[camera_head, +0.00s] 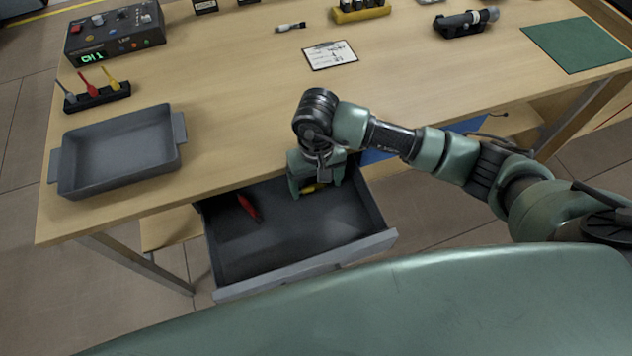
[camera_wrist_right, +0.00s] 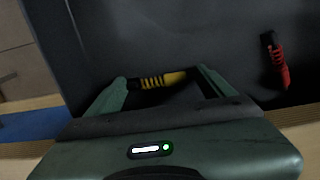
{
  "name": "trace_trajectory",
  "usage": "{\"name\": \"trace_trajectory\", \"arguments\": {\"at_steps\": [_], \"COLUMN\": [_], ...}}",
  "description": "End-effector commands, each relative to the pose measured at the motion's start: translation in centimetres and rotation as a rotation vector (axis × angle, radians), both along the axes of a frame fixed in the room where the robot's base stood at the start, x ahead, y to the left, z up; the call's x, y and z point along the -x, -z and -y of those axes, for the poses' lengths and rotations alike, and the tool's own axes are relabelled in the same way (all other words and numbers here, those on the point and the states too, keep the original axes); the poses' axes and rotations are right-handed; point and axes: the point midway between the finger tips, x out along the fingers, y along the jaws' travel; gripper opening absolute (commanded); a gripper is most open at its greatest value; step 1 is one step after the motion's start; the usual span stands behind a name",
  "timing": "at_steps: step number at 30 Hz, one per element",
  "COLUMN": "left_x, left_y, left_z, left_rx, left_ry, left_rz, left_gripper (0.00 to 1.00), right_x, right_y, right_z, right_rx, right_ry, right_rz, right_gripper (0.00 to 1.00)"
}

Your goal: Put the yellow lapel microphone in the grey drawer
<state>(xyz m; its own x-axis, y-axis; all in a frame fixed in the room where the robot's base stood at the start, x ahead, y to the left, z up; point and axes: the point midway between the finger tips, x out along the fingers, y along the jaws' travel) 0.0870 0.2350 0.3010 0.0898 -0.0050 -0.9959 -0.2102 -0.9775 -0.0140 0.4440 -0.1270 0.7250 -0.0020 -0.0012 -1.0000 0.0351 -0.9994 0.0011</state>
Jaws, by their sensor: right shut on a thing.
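The grey drawer (camera_head: 290,264) is pulled out below the front edge of the table. My right gripper (camera_head: 316,190) points down inside the drawer, toward its right back part. It is shut on the yellow lapel microphone (camera_head: 309,188), which also shows between the fingers in the right wrist view (camera_wrist_right: 163,80). The gripper hides part of the microphone, and I cannot tell whether it touches the drawer floor. A red lapel microphone (camera_head: 249,207) lies in the drawer to the left; it also shows in the right wrist view (camera_wrist_right: 276,62). My left gripper is not in view.
On the wooden table (camera_head: 230,100) stand a grey tray (camera_head: 169,128), a black holder (camera_head: 97,98) with several coloured pieces, and a control box (camera_head: 115,35). A clipboard (camera_head: 330,55) lies behind my right arm. A green mat (camera_head: 577,45) lies at the right.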

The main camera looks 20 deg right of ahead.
Motion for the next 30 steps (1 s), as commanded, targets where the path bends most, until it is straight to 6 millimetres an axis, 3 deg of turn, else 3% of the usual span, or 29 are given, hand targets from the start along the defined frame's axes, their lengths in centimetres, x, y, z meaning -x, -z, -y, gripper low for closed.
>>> {"name": "trace_trajectory", "arguments": {"at_steps": [11,12,13,23,30], "left_x": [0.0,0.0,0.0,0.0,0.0], "left_y": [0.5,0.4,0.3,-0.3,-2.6], "left_z": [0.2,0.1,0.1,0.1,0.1], "left_rx": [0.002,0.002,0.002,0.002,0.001], "left_ry": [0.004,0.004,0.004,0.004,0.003], "left_rz": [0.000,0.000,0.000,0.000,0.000], "left_gripper": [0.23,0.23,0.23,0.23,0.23], "right_x": [-0.1,-0.1,-0.1,0.0,-0.2], "right_y": [0.3,0.2,0.2,-0.3,-4.9], "right_z": [0.0,0.0,0.0,0.0,0.0], "right_rx": [0.000,0.000,0.000,-0.001,0.000], "right_ry": [0.000,0.000,0.000,0.001,-0.002], "right_rz": [0.002,0.002,0.002,0.000,0.005], "right_gripper": [0.44,0.91,0.99,1.00,1.00]}}
